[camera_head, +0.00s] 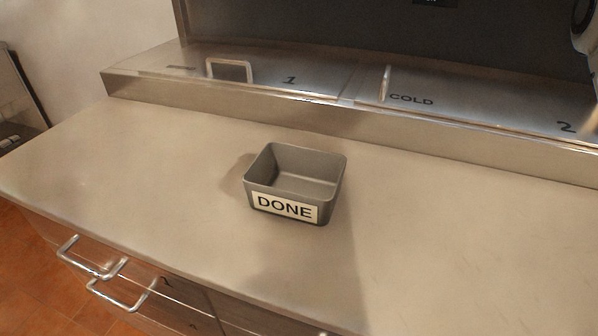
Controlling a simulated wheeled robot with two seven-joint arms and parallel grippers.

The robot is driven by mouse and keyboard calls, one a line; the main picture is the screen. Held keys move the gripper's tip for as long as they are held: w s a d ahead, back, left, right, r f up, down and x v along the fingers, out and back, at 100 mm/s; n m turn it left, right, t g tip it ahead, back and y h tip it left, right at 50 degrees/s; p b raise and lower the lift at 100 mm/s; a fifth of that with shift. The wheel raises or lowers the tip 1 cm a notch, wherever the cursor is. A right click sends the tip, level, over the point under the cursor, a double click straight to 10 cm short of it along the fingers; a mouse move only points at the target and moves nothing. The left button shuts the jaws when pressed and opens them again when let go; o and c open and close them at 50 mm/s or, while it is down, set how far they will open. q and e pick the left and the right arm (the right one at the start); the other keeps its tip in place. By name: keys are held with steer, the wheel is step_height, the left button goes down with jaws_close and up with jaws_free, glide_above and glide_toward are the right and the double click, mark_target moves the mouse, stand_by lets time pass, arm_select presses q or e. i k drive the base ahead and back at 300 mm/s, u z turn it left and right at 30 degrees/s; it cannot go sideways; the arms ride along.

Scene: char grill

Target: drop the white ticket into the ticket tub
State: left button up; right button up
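The ticket tub (335,189) is a small grey open-topped box with a white label reading DONE on its front. It stands upright near the middle of the counter. The part of its inside that shows looks empty; the bottom near its front wall is hidden. I see no white ticket in this view. Neither of my grippers shows.
The beige counter (130,160) is clear around the tub. A raised steel ledge (230,105) with lids marked 1, 2 and COLD runs along the back. Drawers with metal handles (120,300) are below the front edge at the left.

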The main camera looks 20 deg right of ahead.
mark_target(306, 193)
steer(key=k, duration=1.5)
